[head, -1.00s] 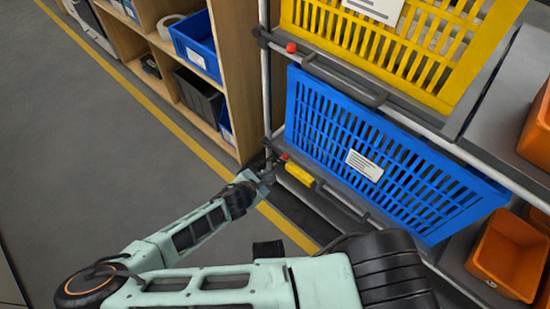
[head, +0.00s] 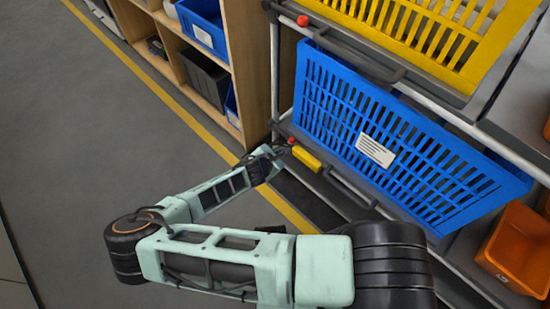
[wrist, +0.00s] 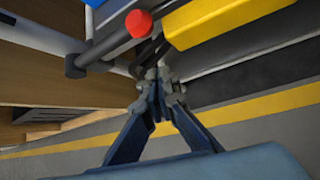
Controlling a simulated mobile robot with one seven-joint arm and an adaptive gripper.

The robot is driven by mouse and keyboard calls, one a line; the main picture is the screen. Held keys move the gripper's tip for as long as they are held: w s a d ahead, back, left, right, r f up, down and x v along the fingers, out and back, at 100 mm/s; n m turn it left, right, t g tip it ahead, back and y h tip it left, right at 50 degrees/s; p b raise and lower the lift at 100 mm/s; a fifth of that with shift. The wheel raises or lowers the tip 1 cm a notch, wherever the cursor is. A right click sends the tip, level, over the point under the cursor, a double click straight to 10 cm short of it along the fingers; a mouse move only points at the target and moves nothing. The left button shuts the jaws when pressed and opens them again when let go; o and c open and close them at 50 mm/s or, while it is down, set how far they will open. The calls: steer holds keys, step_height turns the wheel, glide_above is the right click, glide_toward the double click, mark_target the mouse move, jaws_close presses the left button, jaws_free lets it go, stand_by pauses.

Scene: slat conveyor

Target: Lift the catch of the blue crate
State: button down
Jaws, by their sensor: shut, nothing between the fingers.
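The blue crate (head: 335,105) sits on a rack shelf in the head view, with a white label on its slotted front. Below its left front corner is a yellow catch (head: 306,158) with a red knob (head: 292,140) beside it. In the wrist view the yellow catch (wrist: 225,20) is at the top and the red knob (wrist: 139,23) is left of it. My gripper (wrist: 160,82) is shut and empty, just below the red knob and the catch in that view. In the head view my gripper (head: 281,150) is at the catch's left end. I cannot tell whether it touches.
A yellow crate (head: 415,35) stands on the shelf above, with its own red knob (head: 302,20). An orange bin (head: 518,250) is at the lower right. A wooden shelf unit (head: 250,65) stands left of the rack. The floor at left is clear.

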mark_target(282, 132)
steer(key=shift+w+d+r, duration=0.1)
steer(key=shift+d+r, duration=0.45)
steer(key=shift+r, duration=0.35)
steer(key=shift+w+d+r, duration=0.1)
steer(key=shift+d+r, duration=0.4)
steer(key=shift+r, duration=0.35)
steer(key=shift+r, duration=0.15)
